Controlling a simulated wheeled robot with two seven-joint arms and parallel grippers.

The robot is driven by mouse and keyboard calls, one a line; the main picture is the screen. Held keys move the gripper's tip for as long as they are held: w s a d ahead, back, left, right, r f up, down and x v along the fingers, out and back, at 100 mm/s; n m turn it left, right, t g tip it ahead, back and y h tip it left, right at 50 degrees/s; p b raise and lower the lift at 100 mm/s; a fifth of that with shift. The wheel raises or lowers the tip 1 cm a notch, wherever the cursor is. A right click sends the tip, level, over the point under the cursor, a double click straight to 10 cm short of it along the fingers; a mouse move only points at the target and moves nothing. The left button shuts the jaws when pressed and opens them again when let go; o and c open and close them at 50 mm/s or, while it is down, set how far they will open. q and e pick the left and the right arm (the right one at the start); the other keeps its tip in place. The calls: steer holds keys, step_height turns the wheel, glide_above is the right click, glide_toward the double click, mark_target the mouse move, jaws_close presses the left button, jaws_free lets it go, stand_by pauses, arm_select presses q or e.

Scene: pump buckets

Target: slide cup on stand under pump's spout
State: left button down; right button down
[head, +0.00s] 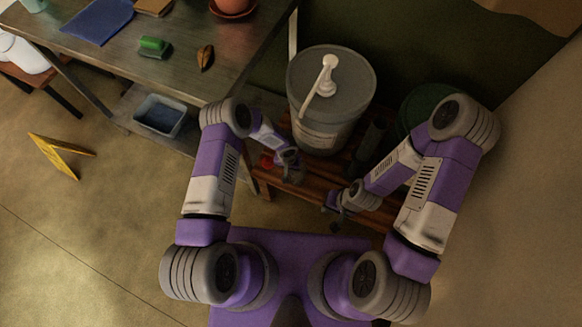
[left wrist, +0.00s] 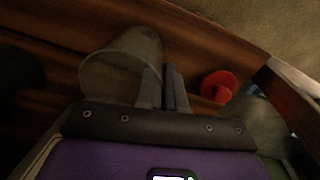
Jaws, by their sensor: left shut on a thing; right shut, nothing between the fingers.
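The pump bucket (head: 333,128) is a large pale bucket with a grey lid. Its white pump (head: 328,72) has a spout reaching down and left over the lid. A wooden slatted stand (head: 263,181) is in front of it. My left gripper (head: 291,158) is low over the stand, just in front of the bucket. In the left wrist view its fingers (left wrist: 165,86) are shut on the wall of a translucent greyish cup (left wrist: 118,68). In the head view the cup is mostly lost behind the gripper. My right gripper (head: 335,204) is shut and empty by the stand's front edge.
A red round object (left wrist: 216,86) lies on the stand right of the fingers in the left wrist view. A dark cylinder (head: 371,138) and a green bucket (head: 418,98) stand right of the pump bucket. A metal table (head: 150,75) is at upper left.

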arm_select(q)
steer(key=c, duration=1.2)
jaws_free()
steer(key=shift+o, duration=0.2)
step_height(320, 180, up, 8)
steer(key=p, duration=0.2)
steer(key=shift+a+f, duration=0.2)
steer(key=shift+f, duration=0.05)
steer(key=shift+w, duration=0.1)
